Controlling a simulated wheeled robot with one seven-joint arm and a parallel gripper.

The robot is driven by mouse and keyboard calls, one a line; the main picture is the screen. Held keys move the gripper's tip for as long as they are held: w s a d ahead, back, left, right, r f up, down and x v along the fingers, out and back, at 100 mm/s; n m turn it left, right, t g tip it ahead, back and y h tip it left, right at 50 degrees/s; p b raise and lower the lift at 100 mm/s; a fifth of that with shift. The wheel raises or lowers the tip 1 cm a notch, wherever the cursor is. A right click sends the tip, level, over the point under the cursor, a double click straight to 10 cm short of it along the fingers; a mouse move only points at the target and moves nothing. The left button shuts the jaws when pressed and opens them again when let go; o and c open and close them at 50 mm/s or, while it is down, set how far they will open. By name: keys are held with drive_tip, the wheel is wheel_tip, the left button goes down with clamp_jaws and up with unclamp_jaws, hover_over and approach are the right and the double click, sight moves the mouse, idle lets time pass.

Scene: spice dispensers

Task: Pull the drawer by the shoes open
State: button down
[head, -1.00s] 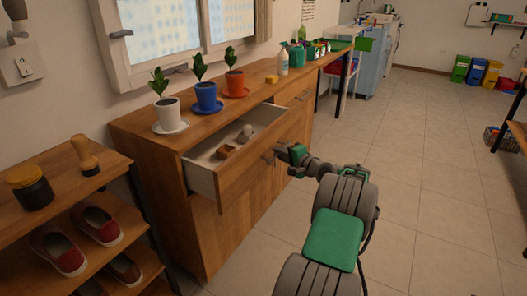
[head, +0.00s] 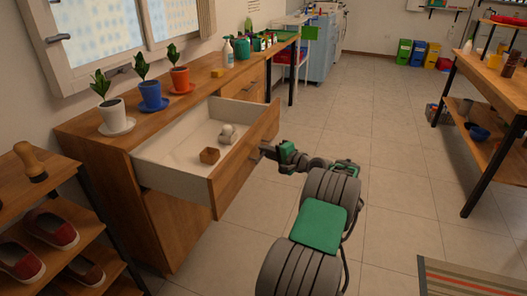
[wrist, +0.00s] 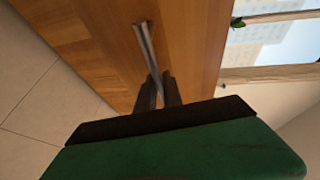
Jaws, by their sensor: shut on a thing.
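The drawer (head: 232,168) by the shoes is pulled well out of the wooden cabinet (head: 168,235). Its white inside shows a small brown wooden box and a pale rounded item. My gripper (head: 268,150) is at the drawer's front face, at its handle. In the wrist view my gripper (wrist: 158,92) is shut on the metal handle (wrist: 147,45) of the wooden drawer front. The red shoes (head: 50,228) stand on a wooden rack at the lower left.
Potted plants in white (head: 115,117), blue (head: 153,96) and orange (head: 181,79) pots stand on the cabinet top. A yellow sponge (head: 217,73) and a spray bottle (head: 228,52) are farther along. A wooden workbench (head: 490,75) stands at the right.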

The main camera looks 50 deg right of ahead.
drive_tip(key=shift+d+r, duration=0.1)
drive_tip(key=shift+d, duration=0.05)
drive_tip(key=c, duration=1.5)
unclamp_jaws()
drive_tip(key=shift+w+a, duration=0.15)
drive_tip(key=shift+a, duration=0.05)
drive_tip(key=s, duration=0.2)
drive_tip(key=s+r+p, duration=0.1)
drive_tip(key=s, duration=0.4)
drive_tip(key=shift+s+a+r+p, duration=0.15)
drive_tip(key=shift+s+a+p, duration=0.05)
drive_tip(key=shift+s+p, duration=0.2)
drive_tip(key=shift+a, duration=0.1)
